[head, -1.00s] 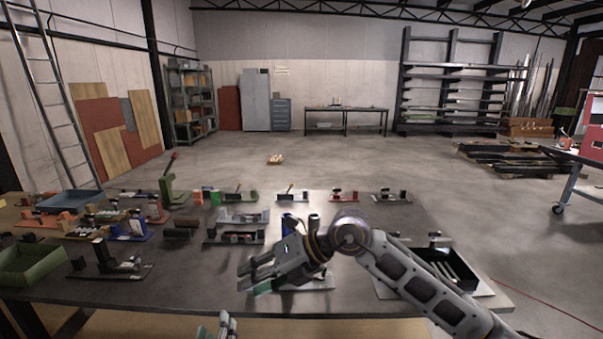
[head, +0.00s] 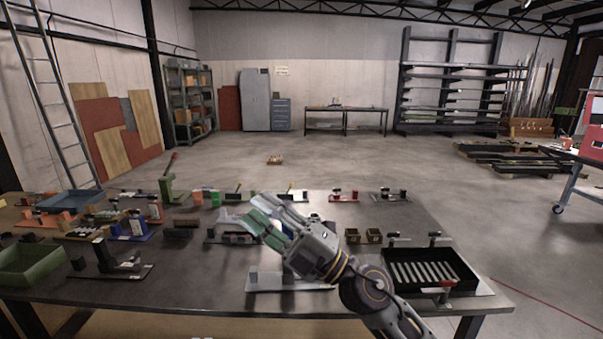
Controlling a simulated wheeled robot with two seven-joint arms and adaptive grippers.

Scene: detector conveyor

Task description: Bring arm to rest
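My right arm comes in from the bottom right, and my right gripper (head: 248,211) is raised over the middle of the workbench (head: 195,270). Its fingers point up and to the left, with green pads showing. They stand apart, and I see nothing held between them. The gripper hides part of the fixtures behind it. My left gripper does not show; only a faint sliver of something is at the bottom edge.
A black slotted tray (head: 430,270) stands at the bench's right. A green bin (head: 32,265) and a blue bin (head: 70,201) are at the left. Several small clamp fixtures line the back. A grey plate (head: 290,280) lies below my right gripper. The bench's front middle is fairly clear.

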